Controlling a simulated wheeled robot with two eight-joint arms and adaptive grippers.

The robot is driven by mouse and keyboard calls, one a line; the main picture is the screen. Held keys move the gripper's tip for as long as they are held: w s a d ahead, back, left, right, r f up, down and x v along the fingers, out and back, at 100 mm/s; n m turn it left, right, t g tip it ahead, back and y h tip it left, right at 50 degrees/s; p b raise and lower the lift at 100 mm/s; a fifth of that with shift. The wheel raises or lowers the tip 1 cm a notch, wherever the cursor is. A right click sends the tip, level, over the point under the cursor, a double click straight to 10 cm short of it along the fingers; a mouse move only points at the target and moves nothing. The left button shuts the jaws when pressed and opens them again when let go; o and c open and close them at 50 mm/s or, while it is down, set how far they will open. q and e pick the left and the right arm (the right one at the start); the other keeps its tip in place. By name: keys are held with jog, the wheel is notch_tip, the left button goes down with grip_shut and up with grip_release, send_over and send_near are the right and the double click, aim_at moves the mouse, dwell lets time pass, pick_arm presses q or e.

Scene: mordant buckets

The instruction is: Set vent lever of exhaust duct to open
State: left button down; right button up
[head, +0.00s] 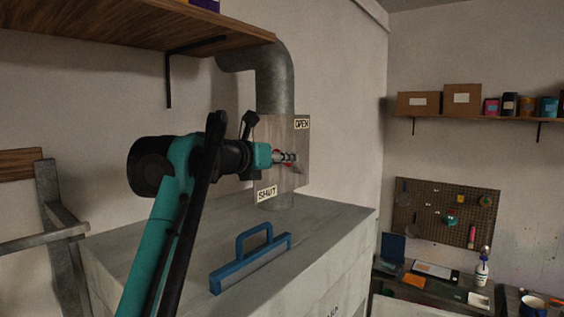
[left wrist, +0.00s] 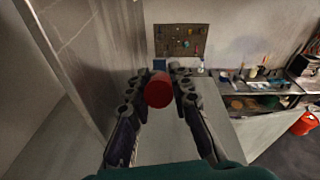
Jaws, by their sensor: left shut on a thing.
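The exhaust duct (head: 275,85) is a grey pipe that bends down from the wall to a pale plate (head: 286,131). The plate has an OPEN label (head: 302,123) at its upper right and a SHUT label (head: 267,193) at its lower left. My left gripper (head: 288,157) is in front of the plate, at a height between the two labels. In the left wrist view its fingers (left wrist: 158,82) are shut on the red knob of the vent lever (left wrist: 158,92). In the head view the gripper hides most of the lever. My right gripper is not in view.
A wooden shelf (head: 130,27) overhangs at upper left. A pegboard (head: 445,213) and a cluttered bench stand at the right.

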pick_arm(q)
jog(key=shift+w+d+r, duration=0.1)
jog(key=shift+w+r, duration=0.1)
jog(key=shift+r, duration=0.05)
jog(key=shift+g, duration=0.3)
jog(key=shift+s+f+y, duration=0.15)
jog(key=shift+f+y, duration=0.1)
jog(key=shift+y, duration=0.05)
jog(key=c, duration=1.4)
grip_release()
jog(key=shift+o, duration=0.2)
jog(key=shift+v, duration=0.8)
jog(key=v, duration=1)
jog(key=shift+r, duration=0.15)
jog(key=shift+s, duration=0.1)
